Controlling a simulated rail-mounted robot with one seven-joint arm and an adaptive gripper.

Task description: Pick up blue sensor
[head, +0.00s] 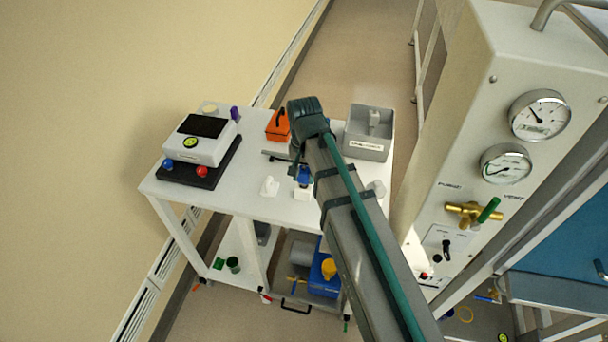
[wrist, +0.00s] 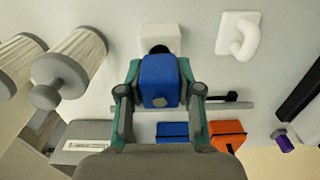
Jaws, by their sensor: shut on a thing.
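The blue sensor (wrist: 160,75) is a small blue block with a grey round spot on its face. In the wrist view it sits between the two fingers of my gripper (wrist: 159,92), which is shut on it. A white block (wrist: 160,38) shows just beyond the sensor, with a dark round part between them. I cannot tell whether the sensor still touches that block. In the head view the sensor (head: 304,177) shows as a blue patch below my gripper (head: 298,172), over the white table (head: 230,205); my arm hides part of this area.
A grey bin (head: 368,148) and an orange case (head: 278,126) stand behind. A white hook (head: 270,187) is left of the sensor, a ribbed white cylinder (head: 376,188) right. A screen device (head: 200,138) stands at the left. A gauge panel (head: 505,120) rises at the right.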

